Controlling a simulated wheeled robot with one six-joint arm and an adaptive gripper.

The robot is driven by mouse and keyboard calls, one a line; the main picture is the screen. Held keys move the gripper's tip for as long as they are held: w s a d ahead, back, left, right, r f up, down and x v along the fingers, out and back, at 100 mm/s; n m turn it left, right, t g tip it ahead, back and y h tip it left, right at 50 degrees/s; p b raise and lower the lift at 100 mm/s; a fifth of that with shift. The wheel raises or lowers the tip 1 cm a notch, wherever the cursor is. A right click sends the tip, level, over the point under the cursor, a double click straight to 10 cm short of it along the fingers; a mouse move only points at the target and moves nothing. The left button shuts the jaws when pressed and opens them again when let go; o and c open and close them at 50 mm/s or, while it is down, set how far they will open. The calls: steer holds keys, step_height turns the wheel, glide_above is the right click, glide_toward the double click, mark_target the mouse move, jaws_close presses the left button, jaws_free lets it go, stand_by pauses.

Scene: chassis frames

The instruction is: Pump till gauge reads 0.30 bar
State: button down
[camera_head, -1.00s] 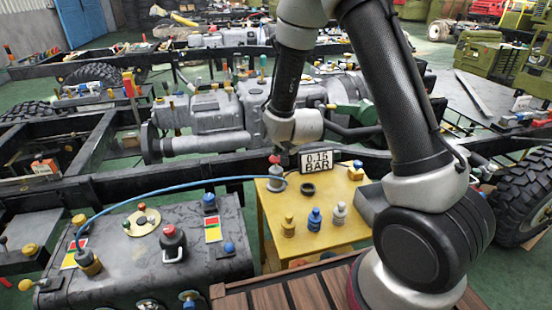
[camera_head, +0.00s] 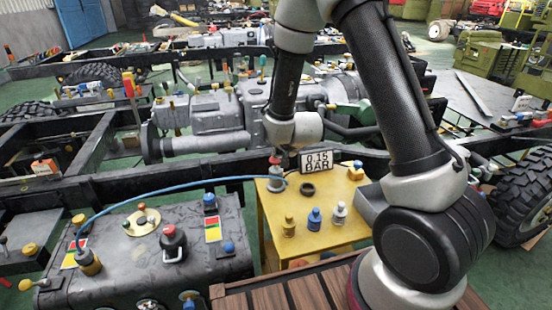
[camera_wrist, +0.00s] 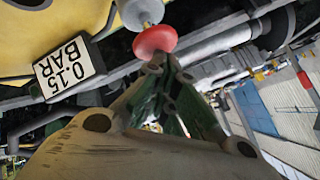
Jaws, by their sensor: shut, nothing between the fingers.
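The gauge (camera_head: 317,164) is a small white display with a black frame on the yellow table (camera_head: 340,238), and it reads 0.15 BAR. It also reads 0.15 BAR, tilted, in the wrist view (camera_wrist: 68,68). The pump (camera_head: 276,182) is a grey upright cylinder with a red knob (camera_head: 274,160), left of the gauge. In the wrist view the red knob (camera_wrist: 155,40) is at my fingertips. My gripper (camera_wrist: 165,62) is shut and empty, its tips at the knob; whether they touch it I cannot tell. In the head view my wrist mostly hides the fingers.
A blue hose (camera_head: 180,188) runs from the pump to the dark tank (camera_head: 130,265) at left. A black ring (camera_head: 308,189) and yellow, blue and white bottles (camera_head: 314,219) stand on the table. A dark chassis rail (camera_head: 215,183) runs behind it. A wooden deck (camera_head: 285,290) is in front.

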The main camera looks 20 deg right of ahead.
steer(key=shift+f, duration=0.75)
stand_by(0.4)
stand_by(0.4)
steer(key=shift+r, duration=1.6)
step_height(320, 180, up, 5)
